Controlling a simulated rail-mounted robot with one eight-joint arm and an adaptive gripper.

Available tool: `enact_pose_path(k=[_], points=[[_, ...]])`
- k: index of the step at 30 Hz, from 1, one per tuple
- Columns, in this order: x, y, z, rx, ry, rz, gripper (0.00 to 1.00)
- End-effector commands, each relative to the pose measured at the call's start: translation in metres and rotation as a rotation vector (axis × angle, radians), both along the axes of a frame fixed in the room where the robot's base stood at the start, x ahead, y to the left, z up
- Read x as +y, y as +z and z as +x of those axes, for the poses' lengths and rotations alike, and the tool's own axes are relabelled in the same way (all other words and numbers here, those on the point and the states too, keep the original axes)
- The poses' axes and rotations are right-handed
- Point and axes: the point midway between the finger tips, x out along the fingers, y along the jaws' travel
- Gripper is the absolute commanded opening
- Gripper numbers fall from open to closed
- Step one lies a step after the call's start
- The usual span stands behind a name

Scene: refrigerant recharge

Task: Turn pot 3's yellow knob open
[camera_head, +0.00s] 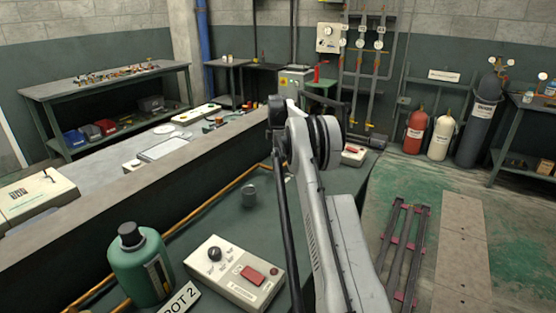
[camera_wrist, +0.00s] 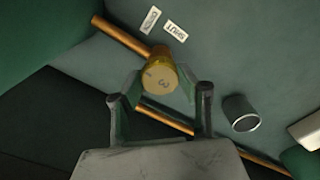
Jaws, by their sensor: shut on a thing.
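The yellow knob (camera_wrist: 160,76), marked with a 3, shows in the wrist view on a copper pipe (camera_wrist: 122,35). My gripper (camera_wrist: 160,92) is shut on the knob, with one finger on each side of it. Two white labels lie beyond the knob: one seems to read OPEN (camera_wrist: 150,20), the other SHUT (camera_wrist: 175,31). In the head view my arm hides the gripper and the knob. Which way the knob points is hard to tell.
A small grey cylinder (camera_wrist: 241,113) stands right of the knob; it also shows in the head view (camera_head: 249,195). A green bottle (camera_head: 141,268), a POT 2 sign (camera_head: 180,300) and a switch box (camera_head: 235,274) stand on the green bench, nearer the head camera.

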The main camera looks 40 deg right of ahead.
Motion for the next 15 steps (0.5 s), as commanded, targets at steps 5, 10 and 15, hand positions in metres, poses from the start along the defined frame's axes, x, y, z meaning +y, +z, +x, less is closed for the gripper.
enact_pose_path(k=[5,10,15], points=[[-0.0002,0.0004,0.0001,-0.001,0.027,0.000,0.09],[-0.0002,0.0005,0.0001,-0.001,0.034,0.000,0.09],[-0.0002,0.0005,0.0001,-0.001,0.033,0.000,0.09]])
